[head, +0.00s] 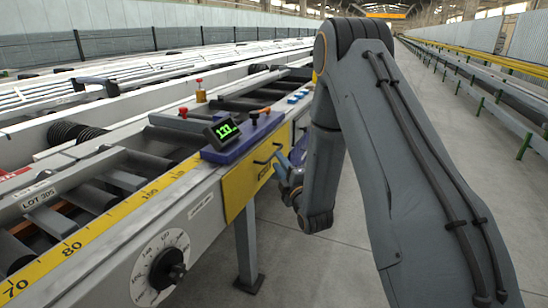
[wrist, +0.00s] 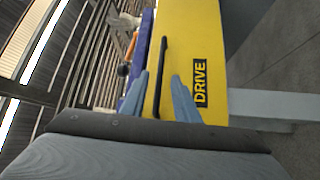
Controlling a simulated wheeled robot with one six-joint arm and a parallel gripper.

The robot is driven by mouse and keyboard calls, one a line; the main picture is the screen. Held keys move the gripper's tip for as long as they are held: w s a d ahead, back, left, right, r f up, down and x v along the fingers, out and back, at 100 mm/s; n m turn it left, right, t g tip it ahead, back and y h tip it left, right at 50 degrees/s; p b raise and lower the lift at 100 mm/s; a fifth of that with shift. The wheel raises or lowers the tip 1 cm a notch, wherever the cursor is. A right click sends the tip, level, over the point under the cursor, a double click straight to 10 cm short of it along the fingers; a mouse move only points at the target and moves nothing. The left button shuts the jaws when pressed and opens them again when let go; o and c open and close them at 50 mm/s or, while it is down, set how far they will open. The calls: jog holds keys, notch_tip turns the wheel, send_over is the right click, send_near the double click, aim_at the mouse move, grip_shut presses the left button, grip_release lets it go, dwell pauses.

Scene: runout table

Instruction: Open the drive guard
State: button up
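The drive guard (head: 237,188) is a yellow panel on the side of the runout table, and it looks closed. It also shows in the wrist view (wrist: 196,38), with a black DRIVE label (wrist: 201,83). Its black bar handle (wrist: 161,60) runs lengthwise in the wrist view. My gripper (wrist: 160,75) is open, with one blue finger on each side of the handle and a visible gap to each. I cannot tell whether the fingertips reach the handle in depth. In the head view my gripper (head: 284,168) is beside the guard, partly hidden by my arm.
A blue control box with a green display (head: 226,129) sits above the guard. A red knob (head: 183,112), a black dial (head: 168,268) and rollers are on the table. A table leg (head: 247,245) stands below. The floor (head: 310,265) to the right is clear.

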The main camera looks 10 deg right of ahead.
jog(key=x, duration=0.5)
jog(key=shift+w, duration=0.3)
jog(key=shift+c, duration=0.4)
grip_shut()
